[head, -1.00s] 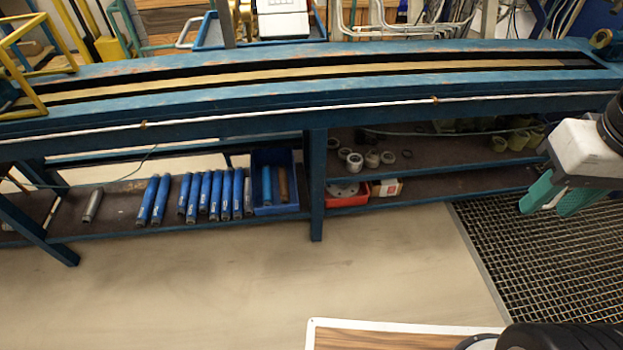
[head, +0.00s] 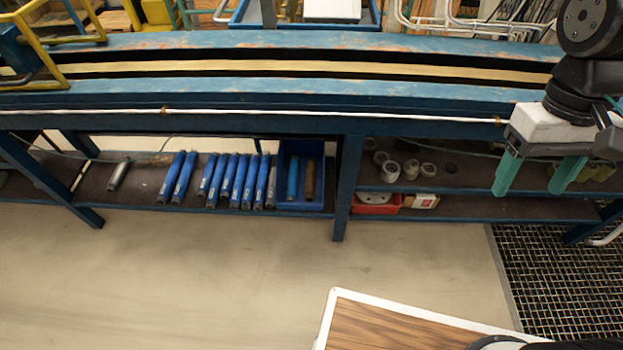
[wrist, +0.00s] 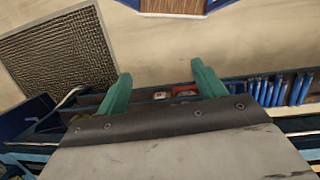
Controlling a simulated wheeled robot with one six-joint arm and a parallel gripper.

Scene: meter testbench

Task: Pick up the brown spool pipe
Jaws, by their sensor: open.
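The brown spool pipe (head: 310,180) stands tilted in a blue bin (head: 287,206) on the lower shelf of the blue bench, beside a teal-blue pipe (head: 293,180). My gripper (head: 528,192) has green fingers spread apart with nothing between them. It is in front of the bench's right part, well to the right of the bin. In the wrist view my gripper (wrist: 160,88) points toward the shelf and floor, and I cannot make out the brown pipe there.
Several blue pipes (head: 228,180) and a grey pipe (head: 118,174) lie left of the bin. A red tray (head: 376,206) and a small box (head: 421,201) sit right of the bench leg (head: 344,190). Bare floor (head: 200,270) is in front; a metal grate (head: 560,285) is at right.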

